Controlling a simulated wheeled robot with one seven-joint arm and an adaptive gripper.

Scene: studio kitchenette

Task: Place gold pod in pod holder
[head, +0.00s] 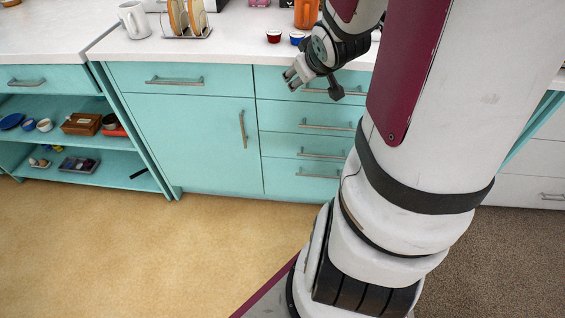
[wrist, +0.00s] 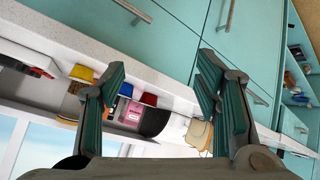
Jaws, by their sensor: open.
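My gripper (head: 293,79) is open and empty, in front of the teal drawers and below the counter edge. Its two fingers stand wide apart in the wrist view (wrist: 161,64). A gold-yellow pod (wrist: 82,72) sits on the counter near its edge, beyond the left finger in the wrist view. I cannot make it out in the head view, where my arm covers that part of the counter. A red pod (head: 274,36) and a blue pod (head: 297,38) stand near the counter edge; they also show as red (wrist: 149,99) and blue (wrist: 125,89) between the fingers. I cannot clearly identify the pod holder.
A toast rack (head: 187,33) with bread and a white mug (head: 134,20) stand on the counter at left. An orange container (head: 306,13) and a pink item (head: 259,3) are behind the pods. Open shelves (head: 75,140) hold dishes. The tan floor (head: 130,250) is clear.

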